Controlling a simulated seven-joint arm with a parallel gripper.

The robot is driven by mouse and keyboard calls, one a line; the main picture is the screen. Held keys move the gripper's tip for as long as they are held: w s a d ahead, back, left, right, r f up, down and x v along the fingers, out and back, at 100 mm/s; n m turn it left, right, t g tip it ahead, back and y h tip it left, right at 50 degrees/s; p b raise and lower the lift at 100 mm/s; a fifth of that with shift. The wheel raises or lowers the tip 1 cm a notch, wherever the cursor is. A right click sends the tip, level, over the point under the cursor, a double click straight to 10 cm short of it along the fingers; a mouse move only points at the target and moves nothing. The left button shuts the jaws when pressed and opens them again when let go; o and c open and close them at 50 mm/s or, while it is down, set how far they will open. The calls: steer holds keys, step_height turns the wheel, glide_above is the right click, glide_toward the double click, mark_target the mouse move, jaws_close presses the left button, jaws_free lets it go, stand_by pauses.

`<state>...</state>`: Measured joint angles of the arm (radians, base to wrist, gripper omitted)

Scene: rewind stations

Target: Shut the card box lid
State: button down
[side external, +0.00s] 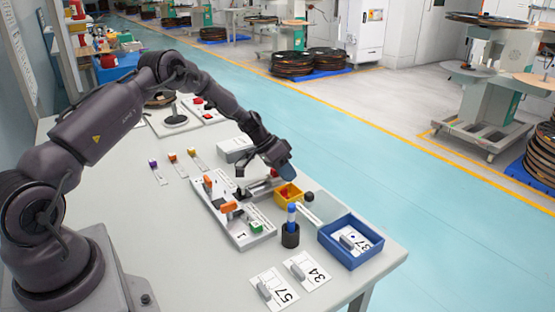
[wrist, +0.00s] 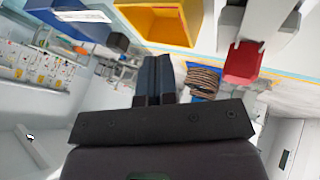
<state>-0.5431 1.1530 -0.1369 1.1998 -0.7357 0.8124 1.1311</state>
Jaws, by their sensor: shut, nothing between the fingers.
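My gripper (side external: 288,173) is low over the work table, tilted, just above and behind the yellow bin (side external: 291,199). In the wrist view the gripper's dark blue fingers (wrist: 153,78) are together and empty. I cannot tell for sure which thing is the card box. A blue open-topped box (side external: 351,262) stands at the table's right side with a card marked 37 inside it. It also shows at the wrist view's top left (wrist: 60,22). A pale grey box (side external: 236,149) lies behind the arm's end and looks closed. No separate lid is clear.
The yellow bin also shows close in the wrist view (wrist: 165,22), beside a red part (wrist: 242,62). A white fixture board (side external: 229,208) with orange parts lies left of it. A dark cup (side external: 290,236) holds a blue marker. Cards (side external: 307,270) lie in front.

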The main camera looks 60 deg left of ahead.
mark_target(330, 221)
steer(key=d, duration=0.2)
steer(key=d+f, duration=0.1)
steer(key=shift+w+d+f, duration=0.1)
steer(key=shift+w+d, duration=0.2)
steer(key=shift+d, duration=0.55)
steer(key=d, duration=1.2)
steer(key=shift+d, duration=0.2)
